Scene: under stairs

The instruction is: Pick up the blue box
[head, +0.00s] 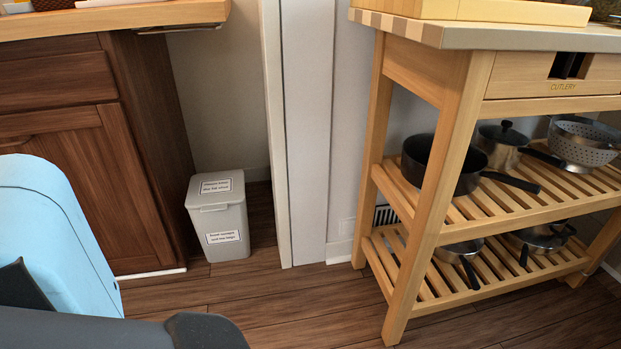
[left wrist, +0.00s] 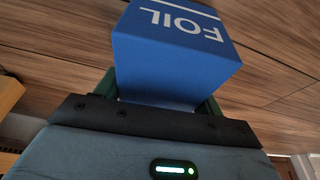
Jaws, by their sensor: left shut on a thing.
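The blue box (left wrist: 172,62) is in the left wrist view, with "FOIL" in white letters and a white line on one face. My left gripper (left wrist: 160,90) has a dark green finger on either side of it and is shut on it. The box's near end sits between the fingers and its far end sticks out past them. The box does not show in the head view. My right gripper is in neither view.
A wooden kitchen cart (head: 450,120) with slatted shelves holding pans and a colander (head: 583,145) stands at right. A grey lidded bin (head: 222,222) stands beside a brown wooden cabinet (head: 65,140) at left. Wooden floor (head: 290,300) is clear between bin and cart.

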